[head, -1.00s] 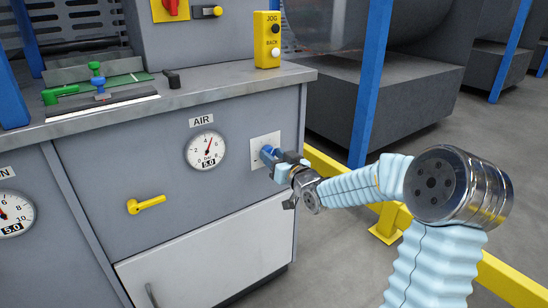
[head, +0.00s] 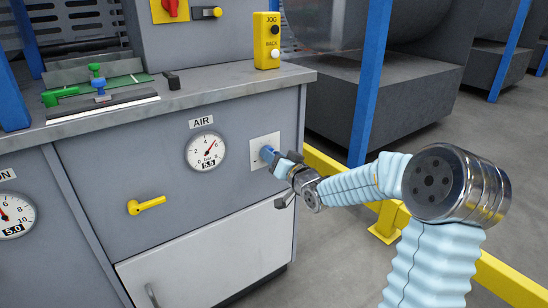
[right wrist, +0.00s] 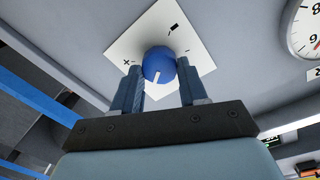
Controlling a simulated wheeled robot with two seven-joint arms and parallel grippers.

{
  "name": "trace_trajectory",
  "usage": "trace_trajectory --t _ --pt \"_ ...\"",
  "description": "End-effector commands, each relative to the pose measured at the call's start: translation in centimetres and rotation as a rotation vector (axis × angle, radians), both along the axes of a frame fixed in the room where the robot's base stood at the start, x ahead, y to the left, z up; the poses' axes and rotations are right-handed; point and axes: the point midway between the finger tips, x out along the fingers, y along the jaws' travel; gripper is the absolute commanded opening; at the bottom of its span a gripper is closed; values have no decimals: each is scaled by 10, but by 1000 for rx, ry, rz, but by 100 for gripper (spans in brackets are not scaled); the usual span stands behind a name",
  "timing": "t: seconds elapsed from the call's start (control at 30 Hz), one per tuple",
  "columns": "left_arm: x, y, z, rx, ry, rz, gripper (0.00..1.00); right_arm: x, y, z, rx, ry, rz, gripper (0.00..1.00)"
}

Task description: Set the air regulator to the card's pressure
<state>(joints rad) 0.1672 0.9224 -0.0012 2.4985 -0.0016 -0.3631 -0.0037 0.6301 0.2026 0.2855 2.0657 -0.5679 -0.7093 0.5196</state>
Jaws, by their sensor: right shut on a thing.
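The blue regulator knob (head: 266,152) sits on a white square plate (head: 262,140) on the grey cabinet front. My right gripper (head: 273,157) is shut on this knob. In the right wrist view, the knob (right wrist: 158,64) lies between the two fingers, with its white pointer mark showing and plus and minus signs on the plate. The round AIR gauge (head: 206,151) is left of the knob; its needle points to the upper right and its small readout looks like 5.5. I cannot make out a pressure card. My left gripper is out of the head view.
A yellow lever (head: 146,205) is on the cabinet below the gauge. A second gauge (head: 12,215) reads 5.0 at the left edge. A yellow JOG/BACK box (head: 267,40) stands on the worktop. A yellow rail (head: 325,168) and blue post (head: 368,85) are near my right arm.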

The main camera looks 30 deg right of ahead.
Motion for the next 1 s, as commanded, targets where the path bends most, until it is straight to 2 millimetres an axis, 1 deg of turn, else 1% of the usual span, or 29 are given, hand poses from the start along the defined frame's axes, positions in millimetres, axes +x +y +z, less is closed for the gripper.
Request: trace_trajectory --t 0.13,0.17,0.3,0.57,0.67,0.77,0.87,1.0 --pt "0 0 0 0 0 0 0 0 -1 -1 0 2 -1 12" --pt "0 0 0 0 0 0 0 0 -1 -1 0 2 -1 47" --pt "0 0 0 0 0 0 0 0 0 -1 0 2 -1 68" --pt "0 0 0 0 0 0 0 -1 0 0 -1 0 -1 68" --pt "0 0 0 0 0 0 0 -6 -1 0 -2 1 -2 68" --pt "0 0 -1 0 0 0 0 -20 -1 1 -2 0 -2 68" --pt "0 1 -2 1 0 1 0 -43 -2 2 -4 0 -3 68" --pt "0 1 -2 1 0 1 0 -79 -3 3 -3 0 -3 68"
